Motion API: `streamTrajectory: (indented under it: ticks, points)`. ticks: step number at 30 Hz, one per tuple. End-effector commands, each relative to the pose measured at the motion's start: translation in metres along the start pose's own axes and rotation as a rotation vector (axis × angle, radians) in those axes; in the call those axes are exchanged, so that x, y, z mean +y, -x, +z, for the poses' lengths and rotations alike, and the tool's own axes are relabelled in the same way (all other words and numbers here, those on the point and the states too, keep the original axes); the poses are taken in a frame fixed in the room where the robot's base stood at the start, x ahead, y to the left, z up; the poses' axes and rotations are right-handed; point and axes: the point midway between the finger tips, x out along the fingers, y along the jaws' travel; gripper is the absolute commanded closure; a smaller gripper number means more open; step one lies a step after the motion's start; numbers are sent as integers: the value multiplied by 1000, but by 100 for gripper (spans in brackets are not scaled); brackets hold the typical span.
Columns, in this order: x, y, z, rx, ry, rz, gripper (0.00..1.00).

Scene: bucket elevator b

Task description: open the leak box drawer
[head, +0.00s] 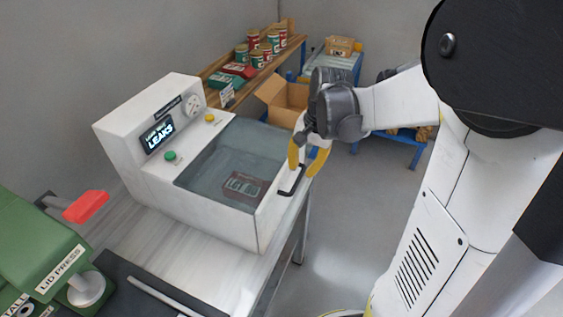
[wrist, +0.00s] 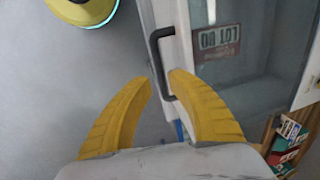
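The leak box (head: 150,135) is a white machine on the bench with a lit LEAKS display and green and yellow buttons. Its drawer (head: 265,215) has a white front and a clear top with a dark red labelled packet (head: 243,186) beneath. A black bar handle (head: 292,181) is on the drawer front; it also shows in the wrist view (wrist: 154,58). My gripper (head: 302,172) has its yellow fingers apart near the handle. In the wrist view, the handle's lower end is close to the right fingertip (wrist: 160,80); contact cannot be told.
A green lid press (head: 45,250) with a red handle stands at the front left. An open cardboard box (head: 285,98) and a wooden shelf with cans (head: 268,48) are behind. Floor (head: 345,215) is clear right of the bench.

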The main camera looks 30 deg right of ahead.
Motion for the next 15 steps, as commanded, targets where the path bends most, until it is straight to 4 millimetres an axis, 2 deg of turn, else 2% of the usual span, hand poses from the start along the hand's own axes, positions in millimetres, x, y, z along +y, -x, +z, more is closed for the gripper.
streamTrajectory:
  ticks: [1,6,15]
  points:
    - [0,-13,0,0,2,0,79]
    - [0,-37,0,1,2,0,79]
    - [0,-47,0,1,2,0,79]
